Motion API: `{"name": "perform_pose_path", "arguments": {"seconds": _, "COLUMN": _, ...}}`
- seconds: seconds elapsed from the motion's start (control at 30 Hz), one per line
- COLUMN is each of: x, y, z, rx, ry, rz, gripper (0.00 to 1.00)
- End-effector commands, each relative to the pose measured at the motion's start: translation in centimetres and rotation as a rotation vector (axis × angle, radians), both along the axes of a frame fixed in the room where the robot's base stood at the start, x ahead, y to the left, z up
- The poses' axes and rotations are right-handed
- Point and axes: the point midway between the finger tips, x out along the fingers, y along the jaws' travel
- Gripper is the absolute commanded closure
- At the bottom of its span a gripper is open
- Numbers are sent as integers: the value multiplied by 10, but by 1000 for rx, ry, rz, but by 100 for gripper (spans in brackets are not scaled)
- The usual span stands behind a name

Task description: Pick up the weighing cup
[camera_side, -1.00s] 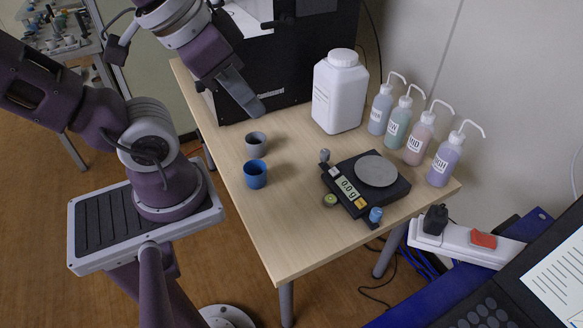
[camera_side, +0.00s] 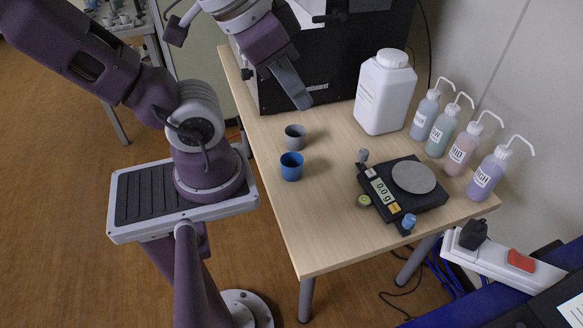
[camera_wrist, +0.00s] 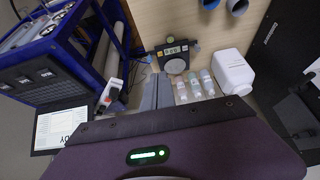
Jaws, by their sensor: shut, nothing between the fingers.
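Two cups stand upright on the wooden table, a grey one (camera_side: 295,137) and a blue one (camera_side: 291,166) just in front of it. I cannot tell which is the weighing cup. Two cups, one (camera_wrist: 197,4) and another (camera_wrist: 237,7), also show cut off at the top edge of the wrist view. My gripper (camera_side: 304,103) is shut and empty, above the table beyond the grey cup and apart from both cups. Its fingers (camera_wrist: 157,78) point up the picture in the wrist view.
A black scale (camera_side: 403,190) reading 0.0 g stands right of the cups, with small knobs around it. A white jar (camera_side: 385,92) and several wash bottles (camera_side: 461,143) line the back right. A black machine (camera_side: 320,60) stands behind. The table's front middle (camera_side: 320,230) is clear.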

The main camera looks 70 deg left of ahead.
Motion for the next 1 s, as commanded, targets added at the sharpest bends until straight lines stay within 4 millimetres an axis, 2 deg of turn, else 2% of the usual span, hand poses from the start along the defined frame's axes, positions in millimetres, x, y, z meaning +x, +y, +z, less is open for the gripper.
{"name": "perform_pose_path", "arguments": {"seconds": 0.33, "x": 0, "y": 0, "z": 0, "rx": 0, "ry": 0, "rz": 0, "gripper": 100}}
{"name": "perform_pose_path", "arguments": {"seconds": 0.37, "x": 0, "y": 0, "z": 0, "rx": 0, "ry": 0, "rz": 0, "gripper": 96}}
{"name": "perform_pose_path", "arguments": {"seconds": 0.73, "x": 0, "y": 0, "z": 0, "rx": 0, "ry": 0, "rz": 0, "gripper": 23}}
{"name": "perform_pose_path", "arguments": {"seconds": 0.77, "x": 0, "y": 0, "z": 0, "rx": 0, "ry": 0, "rz": 0, "gripper": 20}}
{"name": "perform_pose_path", "arguments": {"seconds": 1.0, "x": 0, "y": 0, "z": 0, "rx": 0, "ry": 0, "rz": 0, "gripper": 20}}
